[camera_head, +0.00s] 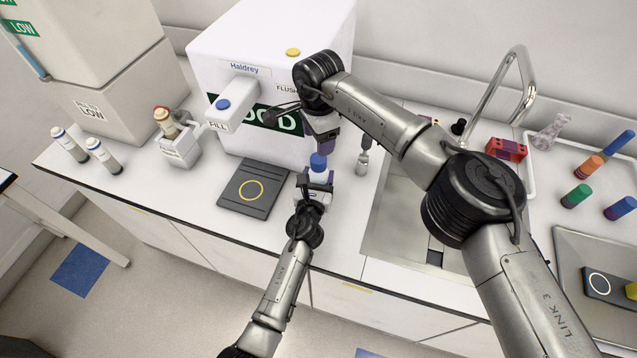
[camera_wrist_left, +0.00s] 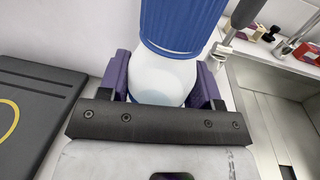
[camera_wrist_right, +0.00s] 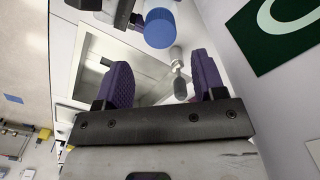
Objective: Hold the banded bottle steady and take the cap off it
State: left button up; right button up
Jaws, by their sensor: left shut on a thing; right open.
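A white bottle with a ribbed blue cap (camera_head: 318,162) stands near the front of the white machine. In the left wrist view the white bottle body (camera_wrist_left: 163,76) sits between the purple fingers, with the cap (camera_wrist_left: 182,22) on it; I cannot make out a band. My left gripper (camera_head: 316,185) is shut on the body below the cap. My right gripper (camera_head: 321,138) is open and empty above the cap. In the right wrist view the cap (camera_wrist_right: 159,28) lies beyond the open fingertips (camera_wrist_right: 162,82), apart from them.
A dark pad with a yellow ring (camera_head: 249,189) lies left of the bottle. The white machine (camera_head: 230,45) stands behind. A small grey-and-white upright object (camera_head: 363,162) stands right, before the sink (camera_head: 392,215).

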aim_at(318, 160)
pick_arm(q)
jog(key=c, duration=0.6)
pick_arm(e)
jog(key=shift+r, duration=0.1)
jog(key=n, duration=1)
jog(key=r+n, duration=0.1)
jog(key=n, duration=0.9)
jog(key=w+n, duration=0.1)
jog(key=n, duration=0.9)
jog(key=shift+d+r+t+y, duration=0.3)
jog(key=shift+d+t+y, duration=0.05)
jog(key=shift+t+y, duration=0.05)
jog(key=m, duration=0.2)
jog(key=f+m, duration=0.1)
jog(key=m, duration=0.1)
jog(key=shift+s+a+g+h, duration=0.2)
jog(key=shift+s+g+h, duration=0.1)
jog(key=m, duration=0.1)
jog(key=f+m, duration=0.1)
jog(key=m, duration=0.1)
jog(key=shift+s+a, duration=0.1)
jog(key=shift+s, duration=0.1)
jog(key=shift+f, duration=3.9)
